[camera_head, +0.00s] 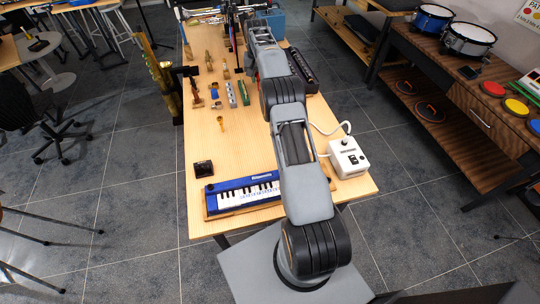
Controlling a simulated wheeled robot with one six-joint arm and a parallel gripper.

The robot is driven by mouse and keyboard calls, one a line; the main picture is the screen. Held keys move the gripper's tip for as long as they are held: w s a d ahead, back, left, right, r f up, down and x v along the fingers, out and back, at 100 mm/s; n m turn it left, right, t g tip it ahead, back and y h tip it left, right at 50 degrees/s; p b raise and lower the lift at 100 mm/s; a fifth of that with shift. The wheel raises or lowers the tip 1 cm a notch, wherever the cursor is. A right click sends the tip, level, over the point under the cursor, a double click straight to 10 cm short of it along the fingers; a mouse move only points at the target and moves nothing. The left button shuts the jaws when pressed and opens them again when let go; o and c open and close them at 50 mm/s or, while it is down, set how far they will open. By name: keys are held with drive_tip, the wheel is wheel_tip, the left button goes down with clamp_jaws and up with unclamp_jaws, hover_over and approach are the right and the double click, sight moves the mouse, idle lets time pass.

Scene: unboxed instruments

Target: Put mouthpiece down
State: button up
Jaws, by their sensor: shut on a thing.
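My arm reaches away over the table (200,145) to its far half. My gripper (238,67) is small, dark and pointed down there, low over the table among the instruments. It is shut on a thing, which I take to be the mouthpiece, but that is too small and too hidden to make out. A small gold, cup-shaped piece (220,122) that looks like a brass mouthpiece stands apart from my gripper, on the table nearer to me. I cannot tell whether the held thing touches the table.
Several small parts, among them a blue-and-gold one (214,91), a grey one (231,95) and a green one (244,93), stand mid-table. Clear wood lies left of the arm.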

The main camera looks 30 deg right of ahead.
wheel_tip(320, 180, down, 3)
drive_tip(key=shift+b, duration=0.9)
drive_tip(key=shift+s+d+f, duration=0.6)
drive_tip(key=shift+s+f, duration=1.65)
drive_tip(key=shift+s+d+f, duration=0.65)
drive_tip(key=shift+s+f, duration=1.55)
drive_tip(key=shift+f, duration=0.1)
drive_tip(key=shift+s+d+f, duration=0.6)
drive_tip(key=shift+s+f, duration=1.65)
drive_tip(key=shift+b, duration=0.3)
drive_tip(key=o, duration=0.9)
drive_tip(key=shift+f, duration=0.1)
